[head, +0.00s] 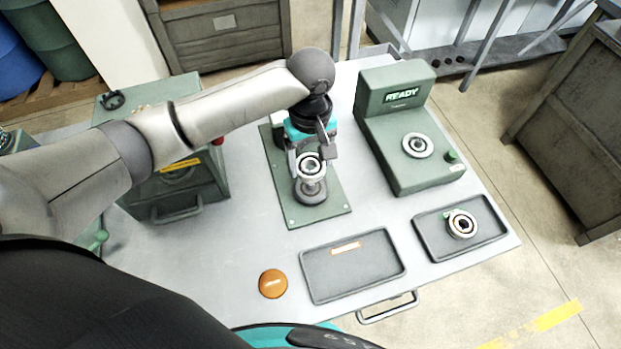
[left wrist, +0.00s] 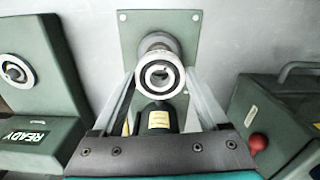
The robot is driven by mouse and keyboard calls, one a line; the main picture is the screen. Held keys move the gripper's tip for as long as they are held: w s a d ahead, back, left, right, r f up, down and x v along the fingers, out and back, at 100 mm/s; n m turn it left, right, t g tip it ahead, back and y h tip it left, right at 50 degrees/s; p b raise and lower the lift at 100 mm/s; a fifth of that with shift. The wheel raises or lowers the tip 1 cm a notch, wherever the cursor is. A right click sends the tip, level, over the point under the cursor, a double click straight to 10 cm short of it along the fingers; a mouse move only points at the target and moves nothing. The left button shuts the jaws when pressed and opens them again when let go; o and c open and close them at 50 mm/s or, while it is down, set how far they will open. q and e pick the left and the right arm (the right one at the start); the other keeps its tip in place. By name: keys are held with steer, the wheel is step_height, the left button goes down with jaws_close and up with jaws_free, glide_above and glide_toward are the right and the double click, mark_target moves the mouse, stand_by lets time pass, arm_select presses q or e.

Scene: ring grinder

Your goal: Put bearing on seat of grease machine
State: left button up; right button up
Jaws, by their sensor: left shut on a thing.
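My left gripper (head: 312,158) is shut on a bearing (head: 301,166), a silver ring with a dark inner band. The bearing also shows between the two fingers in the left wrist view (left wrist: 143,76). In the head view it appears over a round grey seat (head: 312,193) on a green base plate (head: 333,201); the seat is partly hidden, and I cannot tell whether the two touch. No label tells which is the grease machine. My right gripper is not in view.
A dark tray (head: 430,248) at the right holds another bearing (head: 461,235). An empty tray (head: 350,275) lies at the front, beside an orange round object (head: 273,284). A green box (head: 205,190) with a handle stands left. Clear tabletop (head: 240,245) lies between them.

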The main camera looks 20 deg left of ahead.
mark_target(310, 179)
arm_select(q)
steer(key=shift+f+b, duration=0.5)
steer(key=shift+f, duration=2.85)
steer(key=shift+f, duration=0.1)
steer(key=o, duration=1.5)
steer(key=shift+o, duration=0.2)
step_height(310, 179, up, 12)
steer(key=p, duration=0.2)
